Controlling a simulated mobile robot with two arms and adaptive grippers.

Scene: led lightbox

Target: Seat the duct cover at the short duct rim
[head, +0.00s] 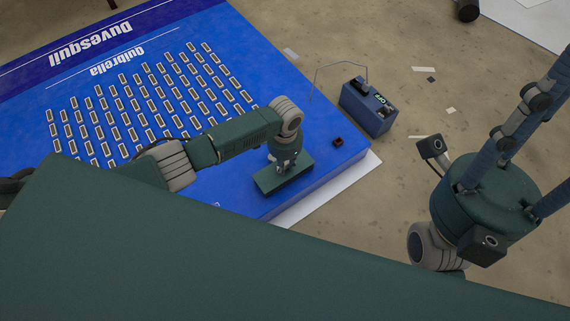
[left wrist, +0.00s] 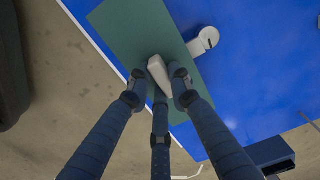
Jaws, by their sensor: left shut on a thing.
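A flat green rectangular plate, apparently the duct cover (head: 267,183), is at the near right corner of the blue lightbox panel. My left gripper (head: 283,162) is over it. In the left wrist view the fingers (left wrist: 159,80) close on a pale grip piece (left wrist: 159,72) on the green plate (left wrist: 125,30). A grey-white rounded piece with a dark slot (left wrist: 205,40) shows beside the plate's edge. I cannot make out the short duct rim, or whether the plate touches anything beneath. My right gripper (head: 540,130) points to the upper right, its fingertips outside the picture.
The blue lightbox panel (head: 225,150) carries rows of small LED modules (head: 150,100) and white lettering. A small dark red block (head: 338,142) lies near its right edge. A blue box with a wire (head: 368,106) stands beyond it. The concrete floor is littered with scraps.

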